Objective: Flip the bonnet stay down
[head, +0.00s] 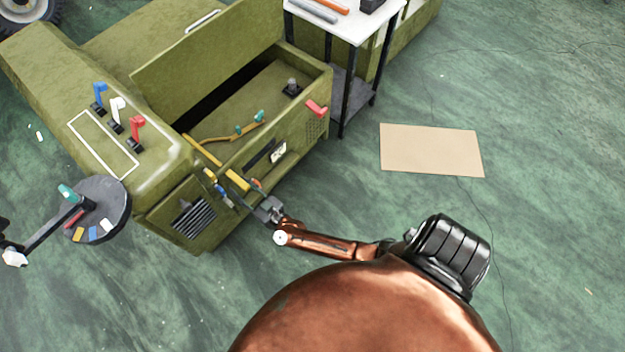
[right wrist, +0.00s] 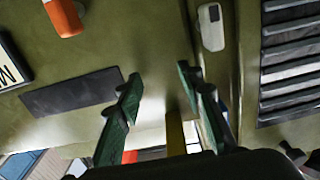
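A yellow bar (head: 202,150), which looks like the bonnet stay, runs along the near top edge of the olive chassis's open bay. A thicker yellow piece (head: 237,180) lies in line with it, close to my right gripper (head: 264,205). In the right wrist view the right gripper (right wrist: 158,86) has its green fingers spread. A yellow strip (right wrist: 175,132) shows between them with gaps to both sides. I cannot tell whether anything touches it.
The olive chassis (head: 160,160) carries blue, white and red levers (head: 136,131) and a red handle (head: 316,108). Dark vent slats (right wrist: 290,70) are near the right gripper. A round dark disc (head: 98,222) stands at left, a white-topped table (head: 345,22) behind.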

